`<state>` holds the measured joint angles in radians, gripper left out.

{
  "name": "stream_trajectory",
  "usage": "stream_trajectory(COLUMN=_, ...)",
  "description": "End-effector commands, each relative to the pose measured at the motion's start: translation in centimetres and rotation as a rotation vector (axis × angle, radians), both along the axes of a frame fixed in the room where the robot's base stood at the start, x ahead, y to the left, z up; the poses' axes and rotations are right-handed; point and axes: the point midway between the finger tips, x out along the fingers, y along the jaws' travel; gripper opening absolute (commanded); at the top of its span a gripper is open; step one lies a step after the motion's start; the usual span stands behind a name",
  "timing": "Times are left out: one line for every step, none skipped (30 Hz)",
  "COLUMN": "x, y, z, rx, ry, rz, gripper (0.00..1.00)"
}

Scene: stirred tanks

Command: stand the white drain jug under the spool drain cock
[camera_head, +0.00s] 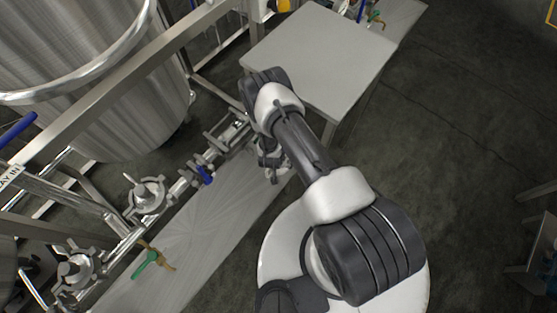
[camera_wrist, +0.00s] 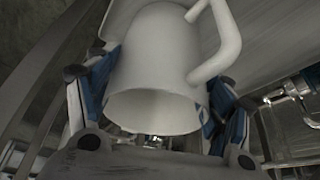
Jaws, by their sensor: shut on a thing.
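The white drain jug (camera_wrist: 160,60) fills the middle of the wrist view, with its open mouth towards the camera and its handle on the right. My gripper (camera_wrist: 163,92) is shut on it, with blue-padded fingers on both sides. In the head view my gripper (camera_head: 271,160) is low beside the pipe run, over the grey shelf; I cannot make out the jug there. A brass cock with a green handle (camera_head: 148,261) sits on the pipework at lower left, well apart from my gripper. Another green-handled cock (camera_head: 376,16) shows at the top. I cannot tell which is the spool drain cock.
A grey table (camera_head: 320,55) stands beyond my arm. A steel tank (camera_head: 95,75) and frame rails fill the left. A blue-handled valve (camera_head: 205,174) is on the pipe run near my gripper. The long grey shelf (camera_head: 200,230) below is mostly bare. Dark floor lies open on the right.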

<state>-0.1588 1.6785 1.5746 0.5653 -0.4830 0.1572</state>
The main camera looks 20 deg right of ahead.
Motion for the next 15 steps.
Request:
stream_trajectory(x=0.03, y=0.01, z=0.12, rx=-0.001, ry=-0.001, rz=0.000, gripper=0.46)
stream_trajectory(x=0.02, y=0.01, z=0.12, rx=-0.001, ry=-0.001, rz=0.000, gripper=0.46)
stream_trajectory(x=0.01, y=0.01, z=0.09, rx=-0.001, ry=-0.001, rz=0.000, gripper=0.46)
stream_trajectory(x=0.01, y=0.01, z=0.02, rx=0.000, ry=0.000, rz=0.000, gripper=0.46)
stream_trajectory(x=0.01, y=0.01, z=-0.09, rx=0.000, ry=0.000, rz=0.000, gripper=0.46)
stream_trajectory(x=-0.01, y=0.00, z=-0.24, rx=0.000, ry=0.000, rz=0.000, gripper=0.46)
stream_trajectory(x=-0.01, y=0.01, z=-0.34, rx=0.000, ry=0.000, rz=-0.001, gripper=0.46)
stream_trajectory(x=-0.05, y=0.01, z=-0.36, rx=0.000, ry=0.000, rz=0.000, gripper=0.74)
stream_trajectory(x=-0.05, y=0.00, z=-0.27, rx=0.000, ry=0.000, rz=0.000, gripper=0.77)
stream_trajectory(x=-0.05, y=0.01, z=-0.26, rx=0.000, ry=0.000, rz=0.000, gripper=0.79)
stream_trajectory(x=-0.04, y=0.00, z=-0.24, rx=0.000, ry=0.000, rz=0.000, gripper=0.81)
stream_trajectory(x=-0.04, y=0.00, z=-0.24, rx=0.000, ry=0.000, rz=0.000, gripper=0.84)
stream_trajectory(x=-0.05, y=0.01, z=-0.23, rx=0.000, ry=0.000, rz=0.000, gripper=0.86)
stream_trajectory(x=-0.05, y=0.01, z=-0.23, rx=0.000, ry=0.000, rz=0.000, gripper=0.88)
stream_trajectory(x=-0.05, y=0.01, z=-0.23, rx=0.000, ry=0.000, rz=0.000, gripper=0.90)
